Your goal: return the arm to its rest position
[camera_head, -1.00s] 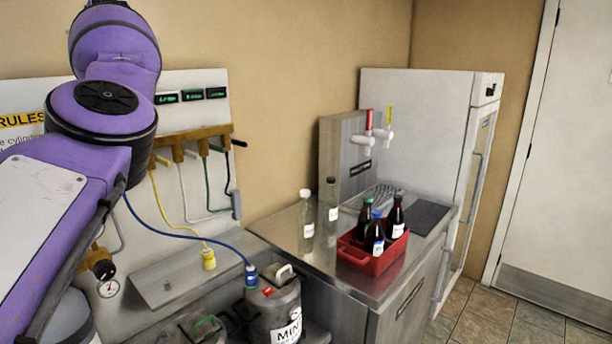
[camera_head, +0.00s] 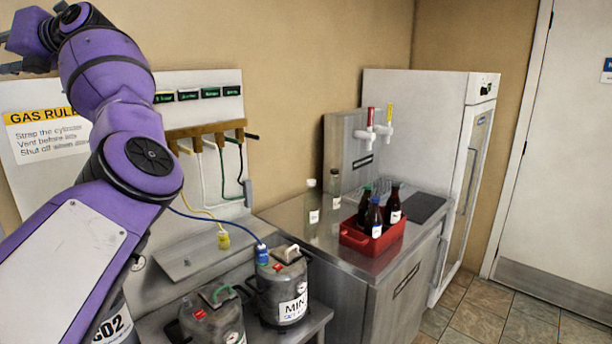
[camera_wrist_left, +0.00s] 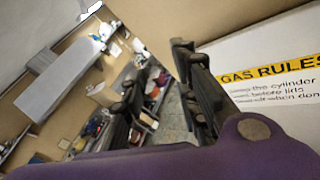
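My left arm (camera_head: 112,95) is purple and comes in from the left, bent upward in front of the wall. Its gripper (camera_head: 8,52) is at the top left edge of the head view, high beside the gas rules sign (camera_head: 45,130) and only partly in frame. In the left wrist view the two dark fingers (camera_wrist_left: 160,68) stand apart with nothing between them. The sign also shows close by on the right of that view (camera_wrist_left: 275,85). My right gripper is in neither current view.
Metal kegs (camera_head: 283,290) (camera_head: 212,318) stand below the arm, one with a blue connector (camera_head: 262,254). A gas manifold (camera_head: 205,130) with hoses is on the wall. A red crate (camera_head: 360,240) of bottles and clear bottles (camera_head: 313,205) stand on the steel counter (camera_head: 285,215).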

